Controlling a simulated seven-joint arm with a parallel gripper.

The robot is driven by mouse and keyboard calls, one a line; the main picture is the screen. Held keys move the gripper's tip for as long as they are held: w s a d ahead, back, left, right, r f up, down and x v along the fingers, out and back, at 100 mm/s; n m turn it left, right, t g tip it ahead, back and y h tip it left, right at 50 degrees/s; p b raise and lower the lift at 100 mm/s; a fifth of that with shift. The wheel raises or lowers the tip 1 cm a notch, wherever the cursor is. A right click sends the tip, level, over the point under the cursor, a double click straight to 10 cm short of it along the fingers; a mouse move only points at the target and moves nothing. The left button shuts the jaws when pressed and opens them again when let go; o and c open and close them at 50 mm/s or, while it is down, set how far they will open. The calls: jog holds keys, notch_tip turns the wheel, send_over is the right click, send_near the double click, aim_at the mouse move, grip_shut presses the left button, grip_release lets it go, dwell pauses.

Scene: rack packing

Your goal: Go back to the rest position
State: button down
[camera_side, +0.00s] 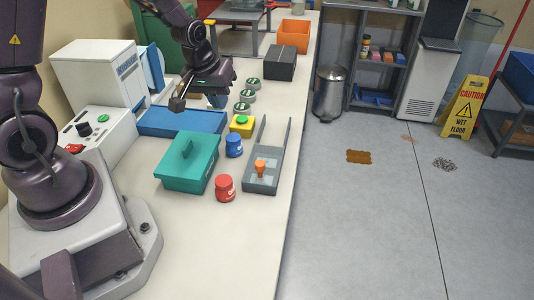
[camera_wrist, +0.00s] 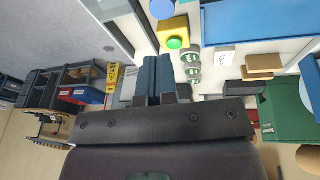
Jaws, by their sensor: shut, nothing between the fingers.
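In the side view my gripper (camera_side: 178,103) hangs above the far part of the bench, over the blue tray's (camera_side: 182,121) far edge. In the wrist view the fingers (camera_wrist: 156,78) are together with nothing between them. No held object shows. The gripper is apart from the grey rack (camera_side: 262,183), which has an orange-topped piece (camera_side: 261,167) in it, and from the red jar (camera_side: 225,188) and blue jar (camera_side: 234,146).
A dark box (camera_side: 281,65) and an orange bin (camera_side: 294,36) are farther back. The near bench is clear.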

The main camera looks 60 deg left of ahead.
jog(key=s+d+r+m+t, duration=0.1)
jog(key=s+d+r+m, duration=0.2)
jog(key=s+d+r, duration=0.2)
jog(key=s+d+r+m, duration=0.4)
jog(key=s+r, duration=0.5)
jog(key=r, duration=0.4)
jog(key=shift+d+r+t+h, duration=0.4)
jog(key=shift+s, duration=0.1)
